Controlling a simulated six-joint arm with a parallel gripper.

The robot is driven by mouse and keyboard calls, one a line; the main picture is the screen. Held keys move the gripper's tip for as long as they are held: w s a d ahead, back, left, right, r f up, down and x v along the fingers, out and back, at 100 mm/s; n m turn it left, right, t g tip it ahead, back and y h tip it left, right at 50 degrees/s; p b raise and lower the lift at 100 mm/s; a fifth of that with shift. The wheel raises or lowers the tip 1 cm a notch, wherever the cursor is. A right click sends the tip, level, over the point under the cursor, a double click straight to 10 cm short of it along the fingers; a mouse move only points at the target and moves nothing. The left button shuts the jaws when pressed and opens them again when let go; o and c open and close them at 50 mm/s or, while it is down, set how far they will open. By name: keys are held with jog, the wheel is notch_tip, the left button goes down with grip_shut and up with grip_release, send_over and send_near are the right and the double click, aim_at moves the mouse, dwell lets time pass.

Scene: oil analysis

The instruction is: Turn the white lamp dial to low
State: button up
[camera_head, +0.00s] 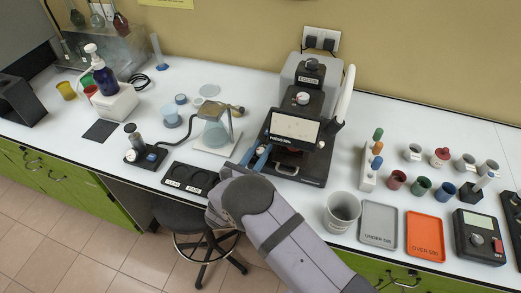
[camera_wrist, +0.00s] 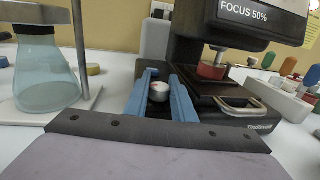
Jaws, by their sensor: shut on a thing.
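The white lamp dial (camera_wrist: 159,89) is a small round knob with a pale top and darker side, low at the left front of the black microscope (camera_wrist: 190,62). My gripper (camera_wrist: 160,84) has its two blue fingers on either side of the dial, shut on it. In the head view my gripper (camera_head: 256,158) reaches the left front corner of the microscope base (camera_head: 313,172); the dial is hidden there. The microscope's screen (camera_wrist: 243,14) reads "FOCUS 50%" in the wrist view. The dial's marks and setting are too small to read.
A conical flask (camera_head: 214,134) on a stand is left of my gripper. A grey cup (camera_head: 341,210), a grey tray (camera_head: 378,224) and an orange tray (camera_head: 424,235) stand to the right. A red-sided knob (camera_wrist: 212,68) sits nearby.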

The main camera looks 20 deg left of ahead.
jog(key=shift+f+b, duration=0.1)
jog(key=shift+b, duration=0.2)
jog(key=m+h+b, duration=0.1)
jog(key=h+b, duration=0.1)
jog(key=b, duration=0.1)
jog(key=shift+f+m+g+b, duration=0.15)
jog(key=shift+m+g+b, duration=0.15)
jog(key=shift+m+h+b, duration=0.4)
jog(key=shift+h+b, duration=0.4)
jog(key=shift+b, duration=0.1)
jog(key=shift+r+g+h, duration=0.25)
jog(key=shift+g+h, duration=0.05)
jog(key=o, duration=1.1)
jog(key=shift+c, duration=0.2)
jog(key=shift+r+y+p, duration=0.25)
jog(key=shift+y+p, duration=0.15)
jog(key=shift+p, duration=0.45)
